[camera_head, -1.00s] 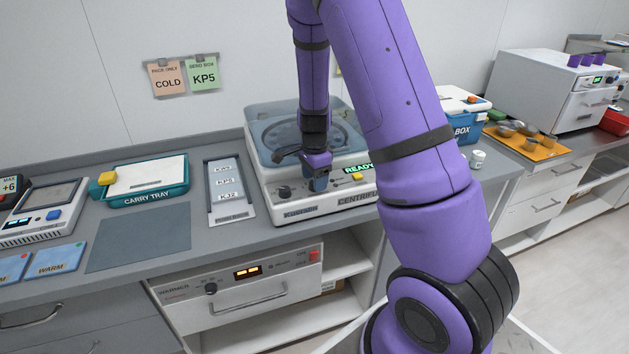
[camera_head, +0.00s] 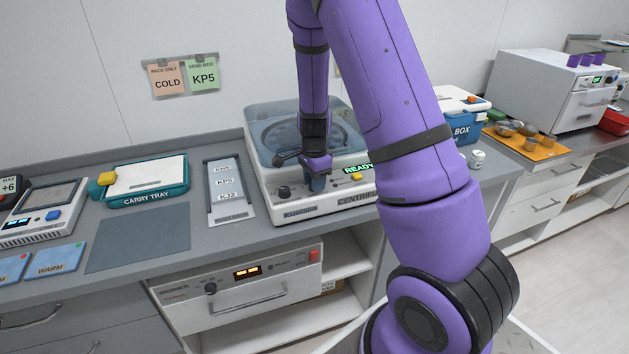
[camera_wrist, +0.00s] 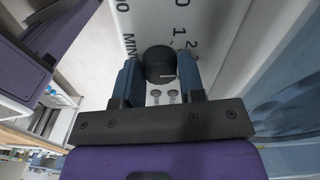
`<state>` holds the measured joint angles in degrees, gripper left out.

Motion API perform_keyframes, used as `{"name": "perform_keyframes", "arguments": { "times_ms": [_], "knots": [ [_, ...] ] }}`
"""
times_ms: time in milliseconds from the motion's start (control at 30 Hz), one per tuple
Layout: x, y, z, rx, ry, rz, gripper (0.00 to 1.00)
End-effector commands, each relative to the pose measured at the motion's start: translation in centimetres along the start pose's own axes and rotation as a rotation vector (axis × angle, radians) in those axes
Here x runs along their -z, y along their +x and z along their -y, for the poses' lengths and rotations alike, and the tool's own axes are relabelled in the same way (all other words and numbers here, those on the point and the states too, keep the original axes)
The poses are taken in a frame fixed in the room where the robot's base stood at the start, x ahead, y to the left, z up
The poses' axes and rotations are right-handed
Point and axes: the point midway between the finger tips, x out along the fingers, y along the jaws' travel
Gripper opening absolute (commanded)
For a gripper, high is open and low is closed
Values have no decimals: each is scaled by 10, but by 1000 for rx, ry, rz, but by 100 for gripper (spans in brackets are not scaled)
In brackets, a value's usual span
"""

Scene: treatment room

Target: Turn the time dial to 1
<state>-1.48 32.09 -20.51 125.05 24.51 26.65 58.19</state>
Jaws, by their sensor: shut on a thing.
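The centrifuge (camera_head: 330,205) stands on the counter, its clear lid down and a green READY display on its front. My gripper (camera_head: 317,186) is at its front panel. In the wrist view the time dial (camera_wrist: 158,62), a dark round knob, sits between the two blue fingers of my gripper (camera_wrist: 160,75), which is shut on it. Printed numbers, including 1 and 2, and the letters MIN show beside the dial. A small light mark shows on the dial's lower edge; I cannot tell which number it indicates. In the head view my gripper hides the dial.
Another dark knob (camera_head: 284,191) is left of my gripper on the centrifuge, and a yellow button (camera_head: 357,177) is to its right. A label rack (camera_head: 247,213) and a teal carry tray (camera_head: 115,201) stand left. A blue box (camera_head: 462,130) is behind my arm.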

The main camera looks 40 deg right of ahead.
Motion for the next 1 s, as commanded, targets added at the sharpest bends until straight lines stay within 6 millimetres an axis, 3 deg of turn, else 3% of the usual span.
{"name": "perform_keyframes", "arguments": {
  "times_ms": [267,1000],
  "knots": [
    [0,-1,0,1,-164,1,13],
    [0,-1,1,2,-822,-1,13]
  ]
}}
